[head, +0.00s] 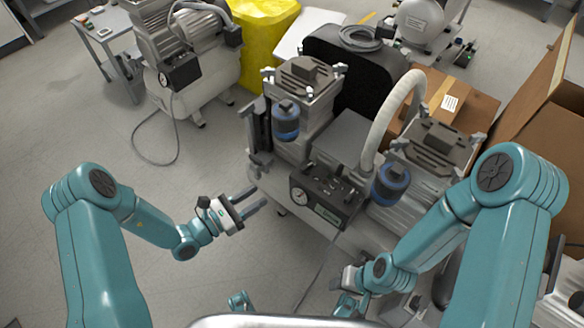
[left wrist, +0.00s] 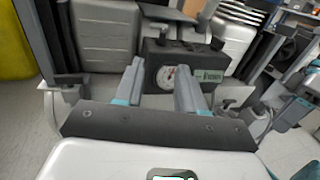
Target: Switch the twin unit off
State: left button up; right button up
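The twin unit (head: 345,142) stands right of centre in the head view, with two motor heads, blue filters and a thick pale hose. Its dark control box (head: 325,195) carries a round gauge, small knobs or switches on top and a green label. The control box also shows in the left wrist view (left wrist: 205,66), beyond my fingers. My left gripper (head: 255,201) is open and empty, just left of the control box and apart from it. My right gripper (head: 345,290) is low in front of the unit, small and partly hidden; its fingers cannot be made out.
Another compressor (head: 190,60) with a white tank stands at the back left, its cable looping on the floor. A yellow bag (head: 262,40), a black case (head: 345,65) and cardboard boxes (head: 455,98) stand behind the unit. The floor at left is clear.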

aim_at(301, 171)
pick_arm(q)
jog(key=b+x, duration=0.1)
jog(key=x, duration=0.6)
jog(key=b+x, duration=0.1)
jog(key=x, duration=0.7)
jog(key=shift+s+d+f+b, duration=0.1)
jog(key=shift+s+d+b, duration=0.1)
jog(key=shift+d+b, duration=0.2)
jog(key=shift+w+d, duration=0.25)
jog(key=shift+w, duration=0.05)
